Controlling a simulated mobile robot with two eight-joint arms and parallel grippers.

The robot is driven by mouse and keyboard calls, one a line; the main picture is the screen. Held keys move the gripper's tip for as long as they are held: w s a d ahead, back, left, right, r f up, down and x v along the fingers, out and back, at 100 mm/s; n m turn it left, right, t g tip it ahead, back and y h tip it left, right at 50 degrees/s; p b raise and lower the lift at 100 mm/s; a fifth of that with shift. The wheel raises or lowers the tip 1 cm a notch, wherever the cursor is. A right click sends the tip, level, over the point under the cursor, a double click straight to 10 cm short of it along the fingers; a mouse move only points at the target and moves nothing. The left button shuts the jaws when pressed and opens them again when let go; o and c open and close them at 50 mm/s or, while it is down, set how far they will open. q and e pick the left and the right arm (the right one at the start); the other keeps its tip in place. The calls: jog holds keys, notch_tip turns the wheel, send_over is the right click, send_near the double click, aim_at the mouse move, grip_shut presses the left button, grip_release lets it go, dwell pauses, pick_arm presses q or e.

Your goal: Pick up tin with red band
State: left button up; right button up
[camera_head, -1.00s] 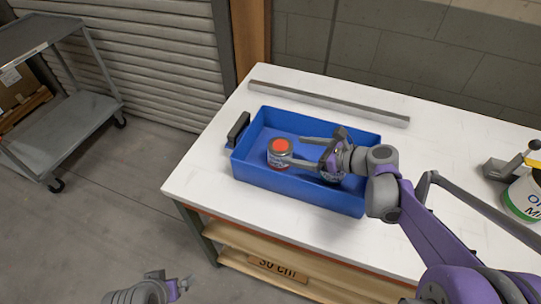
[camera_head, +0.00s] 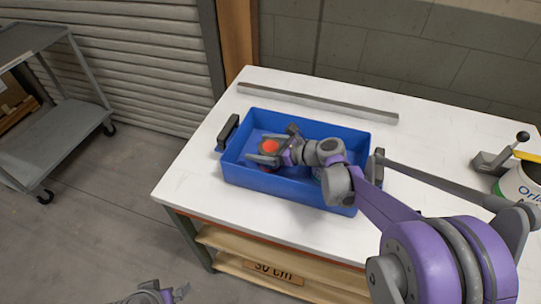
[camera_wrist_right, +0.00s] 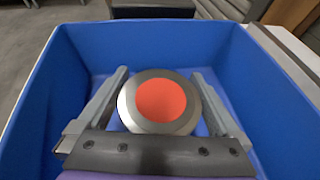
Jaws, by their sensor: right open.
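The tin with a red lid centre (camera_head: 270,147) stands upright in the left part of the blue tray (camera_head: 290,194). Its side band is mostly hidden by my gripper. My right gripper (camera_head: 257,149) reaches in from the right with its fingers around the tin. In the right wrist view the tin (camera_wrist_right: 160,101) lies between the two open fingers (camera_wrist_right: 160,74), with narrow gaps on both sides. My left gripper (camera_head: 178,292) shows only partly at the bottom edge, away from the table; its jaw state is unclear.
The tray stands on a white table (camera_head: 190,172). A grey bar (camera_head: 318,103) lies behind the tray. A white paint can (camera_head: 520,183) stands at the right. A grey cart (camera_head: 60,130) is at the left.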

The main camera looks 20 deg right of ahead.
jog(key=c, duration=1.2)
